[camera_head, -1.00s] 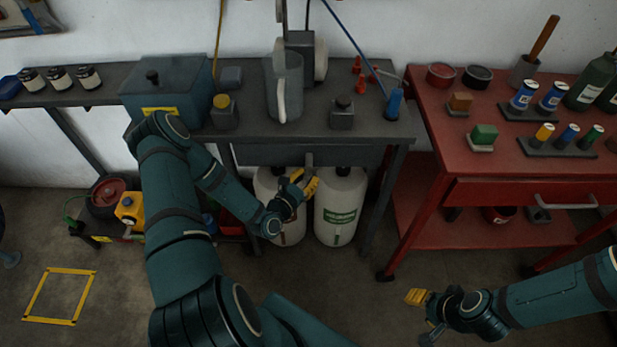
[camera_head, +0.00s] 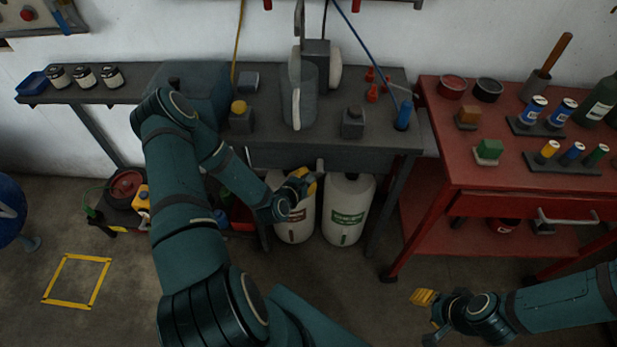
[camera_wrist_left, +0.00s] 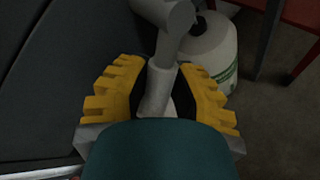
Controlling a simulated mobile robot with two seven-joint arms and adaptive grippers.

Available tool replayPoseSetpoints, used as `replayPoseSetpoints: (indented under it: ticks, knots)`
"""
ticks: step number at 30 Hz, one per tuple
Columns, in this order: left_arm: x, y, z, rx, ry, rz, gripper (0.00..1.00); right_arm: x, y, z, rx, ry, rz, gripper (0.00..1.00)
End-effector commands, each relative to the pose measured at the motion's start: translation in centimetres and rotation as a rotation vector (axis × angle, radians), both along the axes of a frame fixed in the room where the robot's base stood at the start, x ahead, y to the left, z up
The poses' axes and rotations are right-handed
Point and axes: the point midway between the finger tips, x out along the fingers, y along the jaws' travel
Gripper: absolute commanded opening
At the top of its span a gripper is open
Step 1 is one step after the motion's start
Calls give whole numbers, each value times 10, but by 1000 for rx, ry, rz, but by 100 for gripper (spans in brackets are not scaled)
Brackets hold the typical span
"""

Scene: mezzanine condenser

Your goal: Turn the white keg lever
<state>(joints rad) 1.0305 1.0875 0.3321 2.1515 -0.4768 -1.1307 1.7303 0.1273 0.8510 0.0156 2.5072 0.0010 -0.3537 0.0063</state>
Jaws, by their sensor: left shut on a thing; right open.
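Two white kegs stand under the grey bench: one with a red label (camera_head: 294,222) on the left and one with a green label (camera_head: 345,215) on the right. My left gripper (camera_head: 306,184) is in front of their upper parts, below the bench top. In the left wrist view its yellow fingers are shut on a pale lever (camera_wrist_left: 158,88), one on each side. The lever runs up to a thicker pale cylinder (camera_wrist_left: 168,17); a keg (camera_wrist_left: 212,50) shows behind. Which keg the lever belongs to is unclear. My right gripper (camera_head: 427,318) is open and empty, low over the floor.
The grey bench (camera_head: 270,125) carries a grey jug (camera_head: 299,95), small bottles and red cones. A red cart (camera_head: 455,140) with cans and blocks stands at the right. The floor near a yellow square outline (camera_head: 77,281) is clear.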

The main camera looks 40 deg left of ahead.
Motion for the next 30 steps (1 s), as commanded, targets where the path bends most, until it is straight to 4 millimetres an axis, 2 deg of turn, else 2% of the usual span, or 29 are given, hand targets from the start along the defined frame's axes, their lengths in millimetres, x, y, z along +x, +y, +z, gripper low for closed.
replayPoseSetpoints:
  ticks: [19,20,21,22,30]
  knots:
    - [-1,2,2,47,28,1,0,2,0,4,-1,-4,-3,47]
    - [-1,2,2,47,28,1,32,2,0,4,-1,-4,-3,47]
    - [-1,2,2,47,28,1,46,2,0,4,-1,-4,-3,47]
    - [-1,2,2,46,28,2,56,2,0,4,-1,-4,-3,47]
    - [-1,2,2,46,27,1,56,2,0,4,0,-4,-3,47]
